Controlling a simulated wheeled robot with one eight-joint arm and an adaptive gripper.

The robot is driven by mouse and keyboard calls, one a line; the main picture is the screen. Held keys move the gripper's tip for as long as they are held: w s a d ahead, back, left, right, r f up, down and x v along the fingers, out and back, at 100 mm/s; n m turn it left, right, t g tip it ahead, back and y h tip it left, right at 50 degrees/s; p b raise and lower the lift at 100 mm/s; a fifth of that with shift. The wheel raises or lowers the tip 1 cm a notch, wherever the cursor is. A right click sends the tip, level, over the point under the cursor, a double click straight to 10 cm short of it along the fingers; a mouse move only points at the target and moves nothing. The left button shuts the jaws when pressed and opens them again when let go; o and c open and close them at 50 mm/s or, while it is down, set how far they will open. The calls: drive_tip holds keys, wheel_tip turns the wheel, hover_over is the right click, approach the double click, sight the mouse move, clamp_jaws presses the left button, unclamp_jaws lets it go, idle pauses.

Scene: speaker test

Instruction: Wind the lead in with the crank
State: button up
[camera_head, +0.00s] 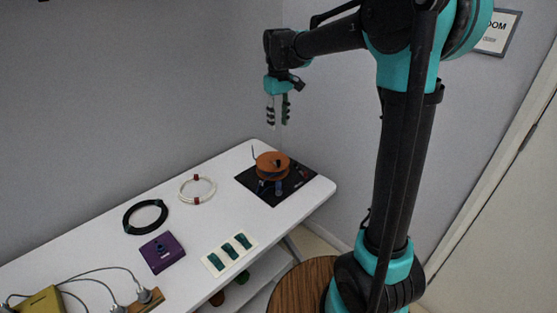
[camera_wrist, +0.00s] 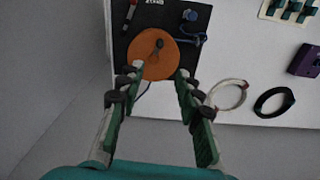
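An orange reel (camera_head: 272,166) lies flat on a black mat (camera_head: 266,196) at the far right end of the white table. In the wrist view the reel (camera_wrist: 150,62) shows from above, with a small dark knob or crank part (camera_wrist: 157,44) on its face. A bluish piece with a thin cord (camera_wrist: 190,38) lies beside it on the mat. A thin dark lead end (camera_wrist: 144,90) shows at the reel's edge, partly hidden by a finger. My gripper (camera_head: 278,122) hangs above the reel, pointing down, apart from it. Its fingers (camera_wrist: 159,72) are spread and empty.
A white coil (camera_head: 197,189), a black coil (camera_head: 146,216), a purple box (camera_head: 162,252) and a card with green pieces (camera_head: 229,252) lie on the table. A yellow box (camera_head: 40,302) and plugs with leads are at near left. Walls stand behind the mat's corner.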

sight(278, 160)
wheel_tip(278, 160, down, 17)
drive_tip(key=m, duration=0.6)
drive_tip(key=shift+r, duration=0.2)
drive_tip(key=shift+c, duration=0.3)
clamp_jaws()
